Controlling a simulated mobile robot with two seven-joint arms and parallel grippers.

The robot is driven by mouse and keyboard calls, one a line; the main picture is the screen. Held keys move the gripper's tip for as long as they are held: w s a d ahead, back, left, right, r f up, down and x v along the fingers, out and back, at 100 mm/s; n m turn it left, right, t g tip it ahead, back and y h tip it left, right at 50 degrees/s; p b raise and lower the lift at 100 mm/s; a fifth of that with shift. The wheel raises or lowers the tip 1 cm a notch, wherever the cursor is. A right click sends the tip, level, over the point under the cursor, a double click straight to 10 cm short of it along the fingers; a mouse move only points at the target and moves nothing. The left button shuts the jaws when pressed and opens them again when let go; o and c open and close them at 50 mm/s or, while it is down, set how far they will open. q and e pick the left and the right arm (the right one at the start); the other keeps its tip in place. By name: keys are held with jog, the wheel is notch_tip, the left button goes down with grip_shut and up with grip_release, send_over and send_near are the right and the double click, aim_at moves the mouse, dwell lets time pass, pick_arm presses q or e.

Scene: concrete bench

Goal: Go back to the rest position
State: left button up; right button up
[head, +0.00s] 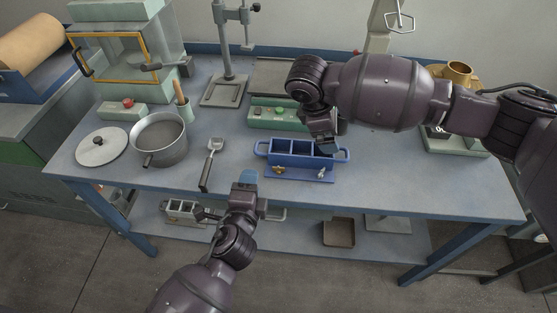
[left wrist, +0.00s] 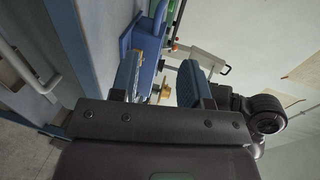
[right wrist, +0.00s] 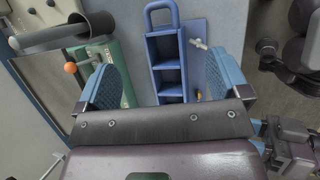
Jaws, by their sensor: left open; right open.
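My left gripper (head: 248,180) is in front of the bench's front edge, pointing at the bench. In the left wrist view its fingers (left wrist: 158,82) are apart with nothing between them. My right gripper (head: 324,140) is over the back of a blue compartment box (head: 283,150), its fingers partly hidden by the arm in the head view. In the right wrist view its fingers (right wrist: 166,85) are wide apart, and the box (right wrist: 154,52) shows beyond and between them. I cannot see either gripper touching anything.
The blue bench (head: 110,170) holds a pot (head: 160,140), lid (head: 101,147), spatula (head: 211,160) and stand (head: 228,80). A brass part (head: 279,170) and a small metal part (head: 321,174) lie before the box. A tray (head: 338,233) is on the lower shelf.

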dwell(0.4)
